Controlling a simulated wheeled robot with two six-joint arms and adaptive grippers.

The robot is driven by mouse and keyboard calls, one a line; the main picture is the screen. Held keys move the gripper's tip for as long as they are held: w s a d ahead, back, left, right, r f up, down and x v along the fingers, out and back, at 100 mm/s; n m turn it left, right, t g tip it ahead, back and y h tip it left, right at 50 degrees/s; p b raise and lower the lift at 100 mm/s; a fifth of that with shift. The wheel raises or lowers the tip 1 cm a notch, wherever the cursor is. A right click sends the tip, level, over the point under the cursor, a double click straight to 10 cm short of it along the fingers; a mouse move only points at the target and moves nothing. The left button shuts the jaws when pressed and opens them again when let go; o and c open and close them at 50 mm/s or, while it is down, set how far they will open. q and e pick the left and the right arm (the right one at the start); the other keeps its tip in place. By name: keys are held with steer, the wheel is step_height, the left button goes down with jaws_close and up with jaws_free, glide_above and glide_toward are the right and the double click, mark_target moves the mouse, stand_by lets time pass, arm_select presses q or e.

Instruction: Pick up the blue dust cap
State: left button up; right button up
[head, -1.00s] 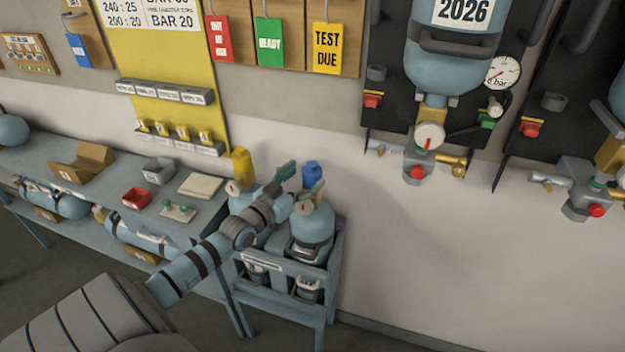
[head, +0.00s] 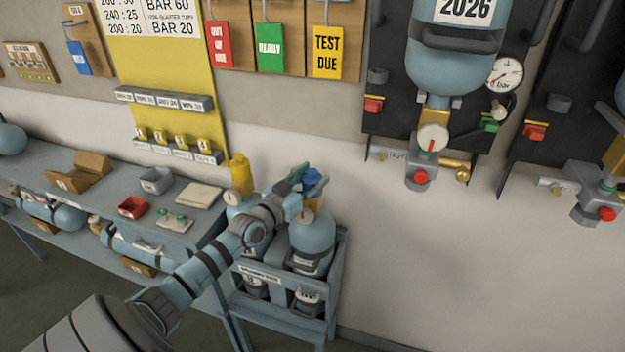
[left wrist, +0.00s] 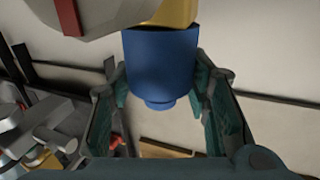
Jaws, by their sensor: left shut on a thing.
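The blue dust cap (head: 312,174) is at the top of the right-hand cylinder (head: 312,236) in the small rack. It fills the middle of the left wrist view (left wrist: 162,68), against a yellow fitting (left wrist: 178,13). My left gripper (head: 308,182) reaches in from the left, and its green fingers lie on both sides of the cap, shut on it. Whether the cap is still seated on the fitting is not clear. My right gripper is not in view.
A cylinder with a yellow cap (head: 241,174) stands just left in the same rack (head: 285,309). The bench at left holds a red tray (head: 132,208), a grey tray (head: 156,180) and a folded cloth (head: 199,195). Wall-mounted cylinders with gauges hang at the right.

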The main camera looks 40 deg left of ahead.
arm_select(q)
step_height(320, 180, up, 10)
steer(key=p, duration=0.9)
steer(key=shift+r+b, duration=0.4)
steer(key=shift+b, duration=0.35)
step_height(320, 180, up, 10)
steer(key=f, duration=0.1)
step_height(320, 180, up, 7)
glide_above(312, 172)
steer(key=shift+a, duration=0.1)
